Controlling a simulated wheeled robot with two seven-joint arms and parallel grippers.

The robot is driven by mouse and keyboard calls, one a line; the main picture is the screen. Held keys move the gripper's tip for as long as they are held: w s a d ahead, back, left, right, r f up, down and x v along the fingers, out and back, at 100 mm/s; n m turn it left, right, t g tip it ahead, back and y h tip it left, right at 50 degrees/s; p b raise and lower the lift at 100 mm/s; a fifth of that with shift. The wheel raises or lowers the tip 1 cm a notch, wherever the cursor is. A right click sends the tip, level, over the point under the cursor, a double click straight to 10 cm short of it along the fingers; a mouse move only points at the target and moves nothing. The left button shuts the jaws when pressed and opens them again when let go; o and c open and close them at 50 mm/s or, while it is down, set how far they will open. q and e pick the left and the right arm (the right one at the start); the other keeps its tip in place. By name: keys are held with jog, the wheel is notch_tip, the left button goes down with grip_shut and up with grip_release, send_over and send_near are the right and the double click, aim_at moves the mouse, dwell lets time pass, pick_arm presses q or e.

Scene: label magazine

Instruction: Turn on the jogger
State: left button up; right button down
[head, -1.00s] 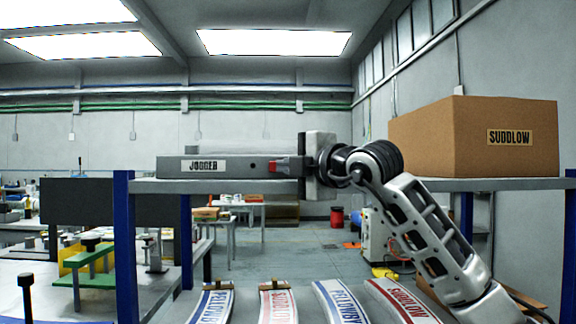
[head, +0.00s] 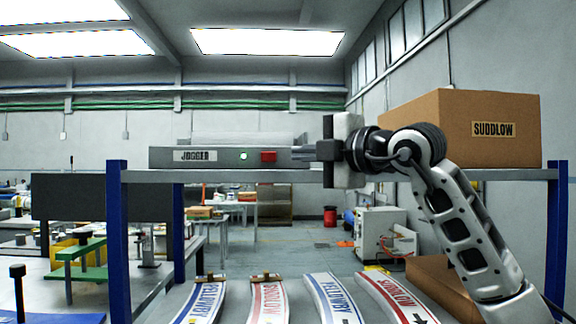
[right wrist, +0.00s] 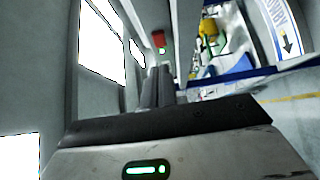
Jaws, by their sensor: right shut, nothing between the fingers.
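The jogger (head: 215,157) is a long grey box on the shelf, labelled JOGGER. On its front a round lamp (head: 243,156) glows green, and a red switch (head: 268,156) sits to the right of it. My right gripper (head: 312,151) is shut and empty, just right of the red switch with a small gap. In the right wrist view the shut fingers (right wrist: 158,85) point towards the red switch (right wrist: 159,40), with the green lamp beyond. My left gripper is out of view.
The jogger stands on a grey shelf (head: 340,178) with blue posts. A cardboard box (head: 450,125) marked SUDDLOW is on its right end. Several printed label stacks (head: 268,300) lie below. A green stand (head: 80,255) is at the left.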

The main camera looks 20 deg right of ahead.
pick_arm(q)
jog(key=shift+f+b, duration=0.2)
jog(key=shift+b, duration=0.25)
pick_arm(e)
jog(key=s+d, duration=0.3)
jog(key=s, duration=0.1)
jog(key=shift+s+d+f, duration=0.1)
jog(key=shift+s+d, duration=0.1)
jog(key=shift+d, duration=0.2)
